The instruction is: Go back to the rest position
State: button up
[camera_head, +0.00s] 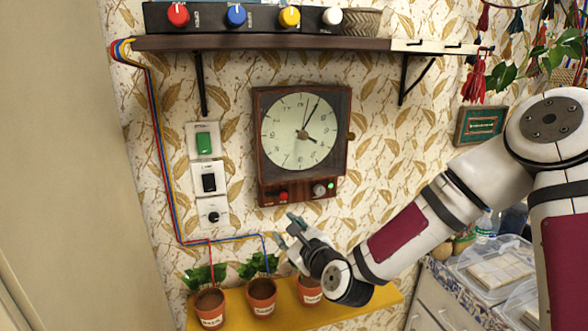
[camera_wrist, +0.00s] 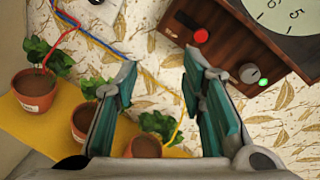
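My gripper (camera_head: 290,232) is in front of the wallpapered wall, below the wall clock (camera_head: 300,138) and above the potted plants. In the wrist view my gripper (camera_wrist: 165,82) has its two teal fingers spread wide apart, with nothing between them but wall and a plant behind. The clock's wooden base (camera_wrist: 235,45), with a red button (camera_wrist: 201,36) and a knob (camera_wrist: 249,73), is beyond the right finger. My arm reaches in from the right in the head view.
Terracotta pots (camera_head: 262,297) stand on a yellow shelf (camera_head: 345,310) below my gripper. A dark shelf (camera_head: 260,43) with coloured knobs is above the clock. Wall switches (camera_head: 208,182) are left of the clock. A counter with clear containers (camera_head: 495,268) is at lower right.

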jog(key=s+d+r+n+g+h, duration=0.3)
jog(key=s+d+n, duration=0.3)
jog(key=n, duration=0.3)
jog(key=s+d+r+n+g+h, duration=0.3)
jog(key=s+d+n, duration=0.3)
jog(key=n, duration=0.2)
jog(key=s+d+r+n+g, duration=0.1)
jog(key=s+d+r+n, duration=0.2)
jog(key=s, duration=0.7)
jog(key=s+d+r+n+g+h+b, duration=0.1)
jog(key=s+d+r+n, duration=0.3)
jog(key=s, duration=0.6)
jog(key=shift+s+d+n+g, duration=0.3)
jog(key=shift+d, duration=0.25)
